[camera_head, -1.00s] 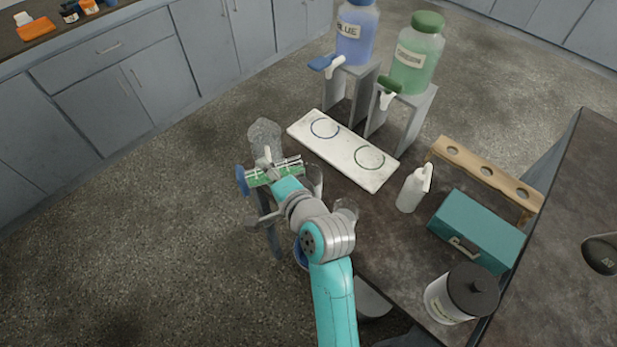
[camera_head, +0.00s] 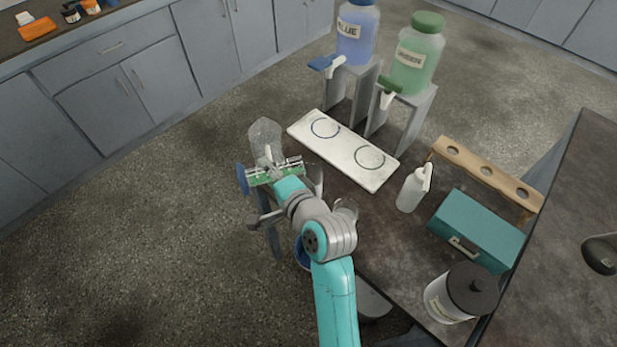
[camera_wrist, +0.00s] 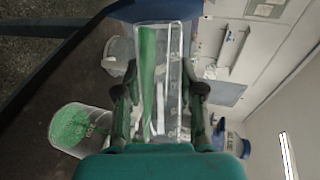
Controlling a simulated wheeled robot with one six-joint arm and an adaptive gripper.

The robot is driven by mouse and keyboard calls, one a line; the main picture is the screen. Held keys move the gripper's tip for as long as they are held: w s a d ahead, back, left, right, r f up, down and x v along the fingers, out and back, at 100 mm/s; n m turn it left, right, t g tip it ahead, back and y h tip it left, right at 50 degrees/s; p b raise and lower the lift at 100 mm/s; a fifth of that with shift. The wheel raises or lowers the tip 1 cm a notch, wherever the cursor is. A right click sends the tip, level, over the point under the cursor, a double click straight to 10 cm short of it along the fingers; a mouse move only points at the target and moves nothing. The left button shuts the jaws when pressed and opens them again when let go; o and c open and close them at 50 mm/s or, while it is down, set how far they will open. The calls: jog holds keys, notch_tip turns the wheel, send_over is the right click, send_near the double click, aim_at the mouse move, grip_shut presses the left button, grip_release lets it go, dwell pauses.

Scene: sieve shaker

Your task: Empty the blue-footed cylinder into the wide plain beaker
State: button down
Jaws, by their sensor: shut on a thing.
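My gripper (camera_wrist: 165,110) is shut on the blue-footed cylinder (camera_wrist: 172,62), a clear tube with green liquid along one side. In the head view the cylinder (camera_head: 261,178) lies almost level, its blue foot (camera_head: 242,179) to the left. Its mouth end points right, partly hidden by my gripper (camera_head: 274,172). In the wrist view a clear beaker holding green (camera_wrist: 78,128) stands below, toward the mouth end. A second clear vessel (camera_wrist: 118,52) stands farther off; I cannot tell for sure which is the wide plain beaker.
A clear vessel (camera_head: 265,136) stands just beyond my gripper. A white board with two rings (camera_head: 340,150) lies behind it, below the blue (camera_head: 357,35) and green (camera_head: 417,60) dispensers. A spray bottle (camera_head: 411,190), teal box (camera_head: 475,232) and lidded jar (camera_head: 445,300) stand to the right.

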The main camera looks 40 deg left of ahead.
jog(key=shift+w+m, duration=0.1)
jog(key=shift+m, duration=0.4)
dwell(1.6)
